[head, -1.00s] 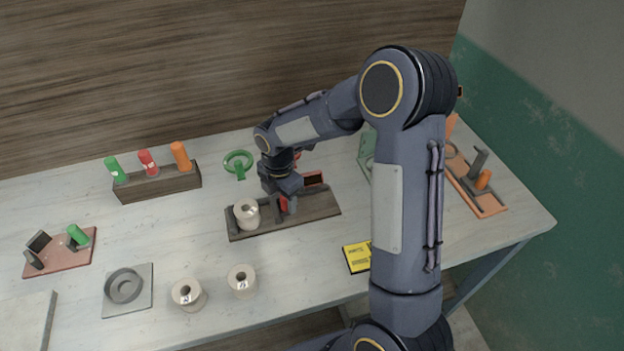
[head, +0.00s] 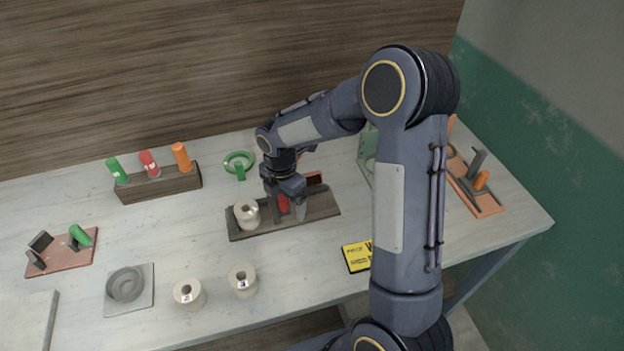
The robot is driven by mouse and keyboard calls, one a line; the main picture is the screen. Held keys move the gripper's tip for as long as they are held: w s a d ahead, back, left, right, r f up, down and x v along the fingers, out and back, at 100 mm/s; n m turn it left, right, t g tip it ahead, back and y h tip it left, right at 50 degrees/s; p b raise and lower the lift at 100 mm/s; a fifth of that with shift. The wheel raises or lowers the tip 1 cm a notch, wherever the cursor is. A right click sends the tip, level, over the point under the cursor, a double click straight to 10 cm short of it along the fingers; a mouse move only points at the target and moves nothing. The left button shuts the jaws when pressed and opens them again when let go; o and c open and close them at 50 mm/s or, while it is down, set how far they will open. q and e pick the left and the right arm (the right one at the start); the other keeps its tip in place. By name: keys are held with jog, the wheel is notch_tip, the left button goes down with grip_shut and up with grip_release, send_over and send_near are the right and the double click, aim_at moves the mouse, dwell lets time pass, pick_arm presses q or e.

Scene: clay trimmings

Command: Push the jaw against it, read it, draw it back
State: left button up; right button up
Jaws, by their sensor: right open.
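A dark measuring base (head: 324,208) lies mid-table. A red part (head: 284,203), likely on the sliding jaw, shows between the fingers of my right gripper (head: 287,212). The gripper points down over the base, right of the cylinder, its fingers apart. The jaw itself is mostly hidden, so I cannot tell whether it touches the cylinder. A dark red-edged panel (head: 314,179), perhaps the readout, is partly covered behind the gripper; no reading is legible. My left gripper is out of view.
Two more labelled cylinders (head: 189,294) (head: 243,281) stand near the front edge, by a grey round dish on a plate (head: 143,297). A block with green, red and orange pegs (head: 160,185) stands behind. A yellow card (head: 356,257) lies beside my right arm.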

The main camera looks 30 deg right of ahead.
notch_tip(320, 180, up, 6)
jog(key=p, duration=0.4)
jog(key=shift+r+p, duration=0.25)
jog(key=shift+p, duration=0.05)
jog(key=s+d+r+m+t+y, duration=0.1)
jog(key=s+r+m+t+y, duration=0.15)
jog(key=s+r+m, duration=0.85)
jog(key=s+a+r+m+t+y, duration=0.1)
jog(key=s+a+r+m+t, duration=0.1)
jog(key=s+m, duration=1)
jog(key=shift+s+a+t, duration=0.2)
jog(key=shift+a+t, duration=0.25)
jog(key=shift+t, duration=0.1)
